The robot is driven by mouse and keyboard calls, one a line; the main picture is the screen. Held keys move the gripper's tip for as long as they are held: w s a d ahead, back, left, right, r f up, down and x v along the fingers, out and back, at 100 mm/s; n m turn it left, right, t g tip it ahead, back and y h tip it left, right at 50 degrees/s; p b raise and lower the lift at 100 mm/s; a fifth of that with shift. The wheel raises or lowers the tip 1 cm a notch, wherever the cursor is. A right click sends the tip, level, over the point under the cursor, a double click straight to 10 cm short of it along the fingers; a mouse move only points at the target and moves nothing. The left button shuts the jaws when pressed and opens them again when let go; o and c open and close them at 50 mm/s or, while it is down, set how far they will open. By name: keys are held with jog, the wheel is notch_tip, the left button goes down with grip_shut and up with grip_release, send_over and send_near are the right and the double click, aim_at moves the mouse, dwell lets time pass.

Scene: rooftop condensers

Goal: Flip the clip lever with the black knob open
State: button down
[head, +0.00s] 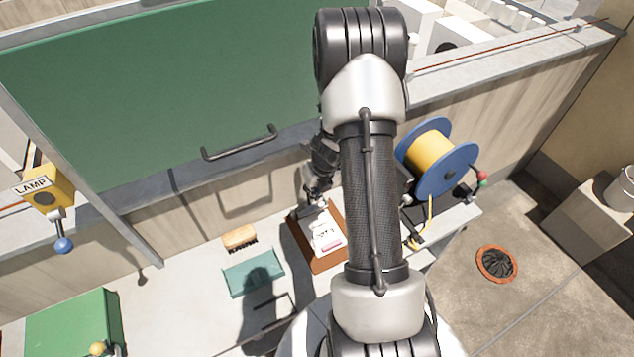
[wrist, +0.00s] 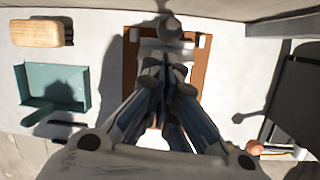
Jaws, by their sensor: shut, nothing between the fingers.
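A brown clipboard (head: 296,235) lies on the pale counter below the green panel, with white paper on it. It also shows in the wrist view (wrist: 130,70). At its far end a round dark grey knob (wrist: 169,28) sits on a thin stem, over the pale clip (wrist: 150,45). My gripper (head: 317,192) is over the far end of the clipboard. In the wrist view my gripper (wrist: 166,72) is shut and empty, just on the near side of the knob. The fingers cover part of the clip and paper. I cannot tell whether they touch the lever.
A wooden brush (head: 240,238) and a teal tray (head: 254,273) lie left of the clipboard. A blue-and-yellow spool (head: 462,168) stands to the right. A yellow lamp box (head: 47,190) with a blue knob hangs at left. The wall rises close behind the clipboard.

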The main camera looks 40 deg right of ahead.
jog(key=v, duration=1)
jog(key=shift+r, duration=0.15)
jog(key=shift+s, duration=0.1)
jog(key=shift+a, duration=0.1)
